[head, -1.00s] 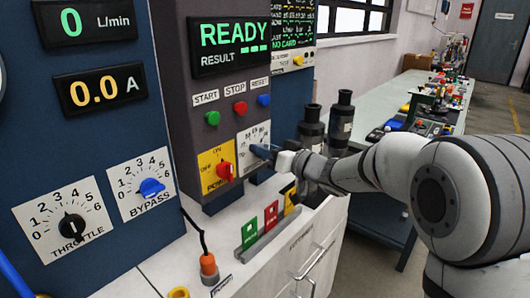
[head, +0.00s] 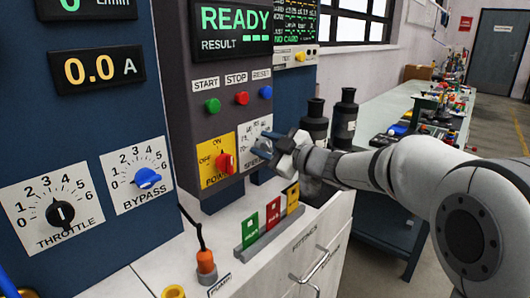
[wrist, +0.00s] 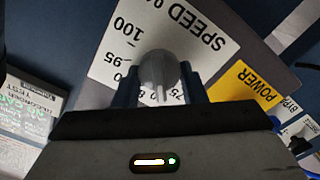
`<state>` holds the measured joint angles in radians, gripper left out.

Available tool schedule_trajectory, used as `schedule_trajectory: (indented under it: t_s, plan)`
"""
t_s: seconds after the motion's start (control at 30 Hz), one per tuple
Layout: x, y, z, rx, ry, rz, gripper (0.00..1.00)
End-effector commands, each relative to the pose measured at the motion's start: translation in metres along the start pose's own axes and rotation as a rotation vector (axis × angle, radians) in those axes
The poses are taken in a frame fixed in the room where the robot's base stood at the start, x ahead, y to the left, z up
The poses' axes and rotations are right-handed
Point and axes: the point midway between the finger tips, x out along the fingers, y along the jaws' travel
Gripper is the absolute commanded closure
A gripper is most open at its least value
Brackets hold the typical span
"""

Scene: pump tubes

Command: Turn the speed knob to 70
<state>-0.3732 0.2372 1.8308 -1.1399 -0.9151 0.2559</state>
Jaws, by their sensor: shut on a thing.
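The grey speed knob (wrist: 157,72) sits between my two fingers in the wrist view, on the white speed plate (wrist: 115,45), which shows upside down. My gripper (wrist: 158,85) is shut on the knob. A pale line on the knob points down in the picture, near partly covered marks that look like 75 and 80. The 95 and 100 marks show at the left. In the head view, my gripper (head: 262,148) reaches the speed plate (head: 252,133) from the right and hides the knob.
The yellow power plate with a red switch (head: 224,162) is close left of the speed plate. Start, stop and reset buttons (head: 241,98) are above. Green, red and yellow cards (head: 272,213) stand in a holder below. Dark cylinders (head: 343,118) stand behind my arm.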

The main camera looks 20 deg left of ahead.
Motion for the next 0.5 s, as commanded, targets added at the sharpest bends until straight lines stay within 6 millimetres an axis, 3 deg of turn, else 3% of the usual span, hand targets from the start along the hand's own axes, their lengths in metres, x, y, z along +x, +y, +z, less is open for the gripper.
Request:
schedule_trajectory:
  t_s: [0.5]
  plan:
    - [-0.0003, -0.0057, 0.0045, -0.49, -0.001, 0.002, 0.85]
